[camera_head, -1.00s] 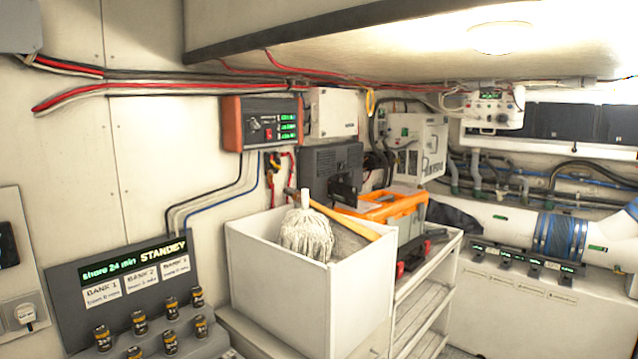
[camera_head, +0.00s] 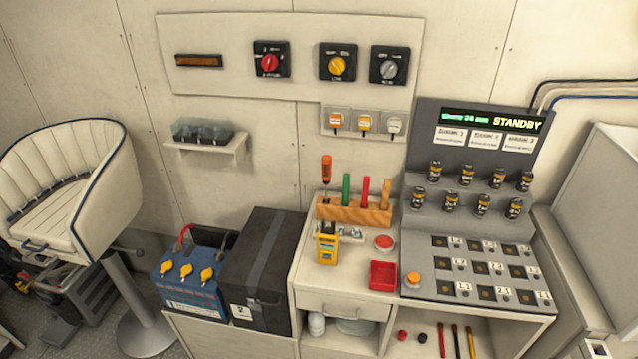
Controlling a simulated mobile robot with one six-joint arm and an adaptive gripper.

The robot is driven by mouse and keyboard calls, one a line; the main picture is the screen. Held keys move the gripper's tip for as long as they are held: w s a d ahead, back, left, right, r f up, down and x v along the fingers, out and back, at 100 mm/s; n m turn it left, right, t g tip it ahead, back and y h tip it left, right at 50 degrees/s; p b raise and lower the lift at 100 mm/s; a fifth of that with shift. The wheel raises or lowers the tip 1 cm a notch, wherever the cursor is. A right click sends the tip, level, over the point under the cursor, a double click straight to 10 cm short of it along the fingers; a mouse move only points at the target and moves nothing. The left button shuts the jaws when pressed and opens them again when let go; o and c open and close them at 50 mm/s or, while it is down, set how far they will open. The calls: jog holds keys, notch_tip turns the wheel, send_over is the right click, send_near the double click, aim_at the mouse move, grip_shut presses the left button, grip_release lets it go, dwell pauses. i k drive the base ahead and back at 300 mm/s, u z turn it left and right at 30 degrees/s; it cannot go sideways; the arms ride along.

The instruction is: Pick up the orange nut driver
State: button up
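An orange-handled tool (camera_head: 326,169) stands upright in a wooden tool block (camera_head: 353,211) on top of a white cabinet. Its handle is orange with a dark shaft below, and its lower end is hidden by the block. It looks like the orange nut driver, but its tip cannot be seen. Green, red and orange-brown handles stand beside it in the same block. My gripper is not in view.
A yellow meter (camera_head: 327,248) stands in front of the block, with a red tray (camera_head: 383,275) to its right. A grey console (camera_head: 470,215) with several small canisters is on the right. A battery (camera_head: 190,279) and black box (camera_head: 262,268) sit left; a padded seat (camera_head: 65,190) is far left.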

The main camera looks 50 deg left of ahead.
aim_at(326, 160)
jog(key=u, duration=1.95)
